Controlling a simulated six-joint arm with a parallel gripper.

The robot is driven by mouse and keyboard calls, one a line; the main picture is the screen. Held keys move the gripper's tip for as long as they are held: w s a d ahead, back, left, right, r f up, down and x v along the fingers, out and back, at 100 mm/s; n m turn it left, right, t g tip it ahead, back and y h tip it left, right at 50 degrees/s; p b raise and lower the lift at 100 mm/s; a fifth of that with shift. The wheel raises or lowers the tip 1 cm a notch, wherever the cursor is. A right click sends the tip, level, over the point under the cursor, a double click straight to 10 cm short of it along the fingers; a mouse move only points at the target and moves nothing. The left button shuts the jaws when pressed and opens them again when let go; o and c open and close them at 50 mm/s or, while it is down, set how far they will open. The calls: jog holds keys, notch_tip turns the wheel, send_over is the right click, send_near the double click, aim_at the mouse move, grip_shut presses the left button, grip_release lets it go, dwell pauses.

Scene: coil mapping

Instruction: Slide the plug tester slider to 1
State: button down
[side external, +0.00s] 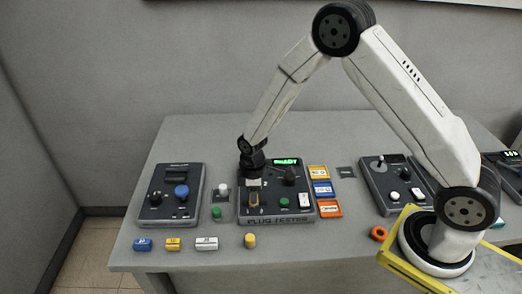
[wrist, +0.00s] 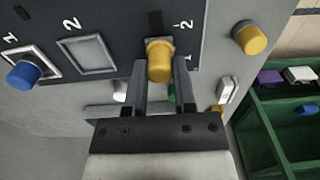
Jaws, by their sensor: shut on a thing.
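The plug tester (side external: 268,212) is a dark panel with a lit green READY display (side external: 286,161), labelled on its front edge. Its slider knob shows in the wrist view as a yellow cap (wrist: 160,58) at the lower end of a dark slot (wrist: 155,22). A "2" mark stands at the slot's upper right and a partly hidden mark is lower down, beside the cap. My gripper (wrist: 160,82) is shut on the cap, one finger on each side. In the side view my gripper (side external: 253,183) is low over the tester's left part, and the fingers partly hide the knob.
A blue knob (wrist: 24,74) and an empty square frame (wrist: 91,54) lie left of the slider. A lever (side external: 289,175), a green button (side external: 284,202) and a white switch (side external: 305,200) are on the tester. Other panels (side external: 168,210) (side external: 396,190) flank it. Loose blocks lie in front.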

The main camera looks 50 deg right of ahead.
aim_at(248, 204)
jog(key=shift+w+a, duration=0.65)
jog(key=shift+w, duration=0.05)
dwell(0.9)
jog(key=c, duration=0.5)
grip_release()
jog(key=shift+r, duration=0.1)
jog(key=shift+r, duration=3.45)
jog(key=shift+s, duration=0.1)
jog(key=s+d+r+m+t, duration=0.1)
jog(key=s+r+m, duration=0.1)
jog(key=s, duration=0.3)
jog(key=s+d+r+m, duration=0.2)
jog(key=s+r+m, duration=0.1)
jog(key=s+m, duration=0.1)
jog(key=s+d+r+m+t, duration=0.1)
jog(key=s+r+m, duration=0.1)
jog(key=s, duration=0.5)
jog(key=shift+d+r+m+t, duration=0.2)
jog(key=shift+d+m+t, duration=0.15)
jog(key=shift+m, duration=0.15)
